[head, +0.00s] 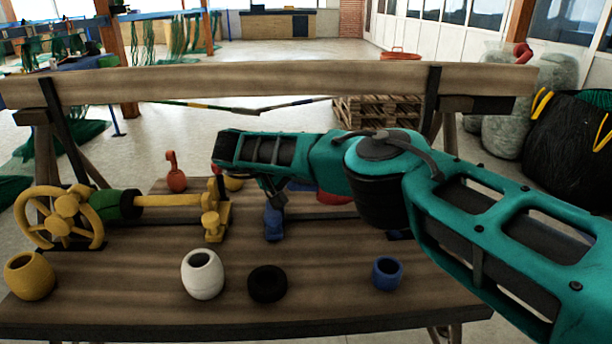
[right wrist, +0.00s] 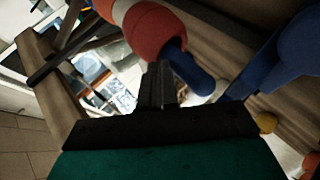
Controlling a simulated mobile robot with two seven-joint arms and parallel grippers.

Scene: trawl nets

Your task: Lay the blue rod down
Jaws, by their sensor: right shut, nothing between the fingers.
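In the right wrist view, a rounded blue rod end (right wrist: 193,76) sticks out of a red and white float (right wrist: 155,28). A larger blue piece (right wrist: 285,55) is at the right of that view. In the head view, a blue upright piece (head: 273,224) stands on the bench, and a red part (head: 335,198) shows below my right arm, which hides most of that area. My right gripper (head: 279,200) is shut and empty above the bench near the blue upright. Its closed fingers (right wrist: 160,85) appear beside the blue rod end; contact cannot be told. My left gripper is out of view.
On the wooden bench (head: 120,318) are a yellow handwheel (head: 62,215) with its yellow stand (head: 214,222), and yellow (head: 29,275), white (head: 203,273), black (head: 267,284) and blue (head: 387,273) floats or rings. A raised beam (head: 270,84) crosses behind. The front right bench top is mostly clear.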

